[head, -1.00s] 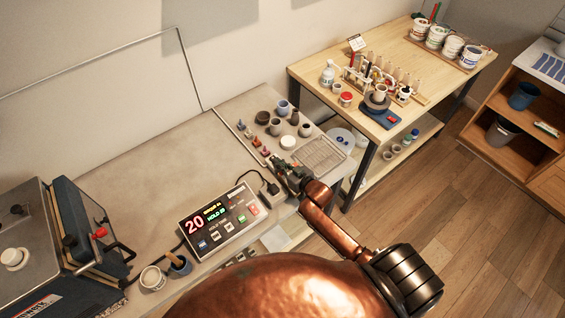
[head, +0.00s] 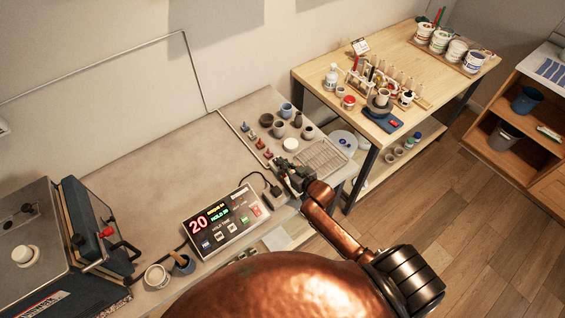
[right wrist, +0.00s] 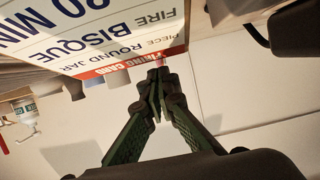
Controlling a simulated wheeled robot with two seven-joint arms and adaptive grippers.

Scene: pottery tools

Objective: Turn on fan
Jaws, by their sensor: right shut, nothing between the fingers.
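The control box (head: 226,240) stands on the grey worktop. Most small labels are unreadable, and I cannot pick out a fan. My right gripper (head: 282,166) is shut and empty, above the worktop beyond and right of the box, near a black plug and cable. In the right wrist view its fingertips (right wrist: 158,82) are together, with an upside-down firing card (right wrist: 100,35) reading "round jar, bisque" behind them. My left gripper is not in view.
Small pots (head: 279,128) and a rack (head: 321,156) sit behind the gripper. The worktop's middle is clear. A wooden table (head: 330,100) stands at the back right.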

